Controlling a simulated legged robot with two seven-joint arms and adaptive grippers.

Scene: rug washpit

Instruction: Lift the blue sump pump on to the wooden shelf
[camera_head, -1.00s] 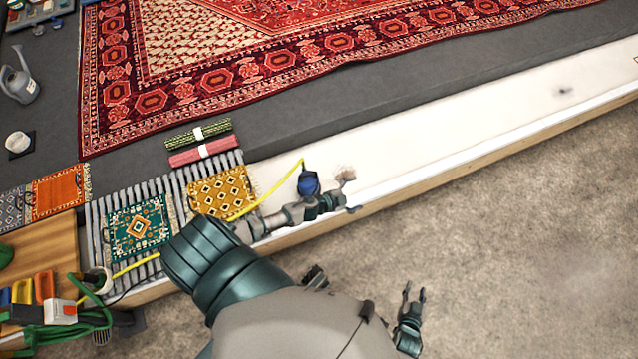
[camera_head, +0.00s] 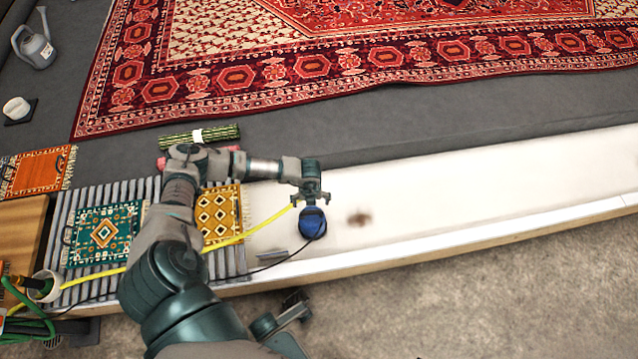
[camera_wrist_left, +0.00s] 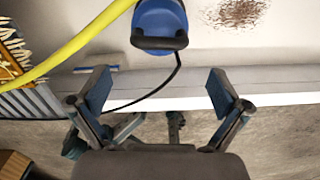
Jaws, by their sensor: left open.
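The blue sump pump (camera_head: 312,223) stands on the white pit floor, with a yellow hose and a black cable running left. In the left wrist view the pump (camera_wrist_left: 158,18) shows its black handle at the top middle. My left gripper (camera_head: 311,199) is open at the pump's far side in the head view. In the wrist view the pump lies ahead of the open fingers (camera_wrist_left: 158,88), not between them. A brown wooden surface (camera_head: 22,232), perhaps the shelf, is at the left edge. A dark part of mine (camera_head: 285,315), perhaps the right gripper, is low in the head view.
A slatted grey grate (camera_head: 160,245) holds a green mat (camera_head: 104,234) and a yellow mat (camera_head: 219,215). A rolled green rug (camera_head: 200,137) lies behind. A white cup (camera_head: 42,288) sits by the hose. The pit floor to the right is clear but for a brown stain (camera_head: 359,218).

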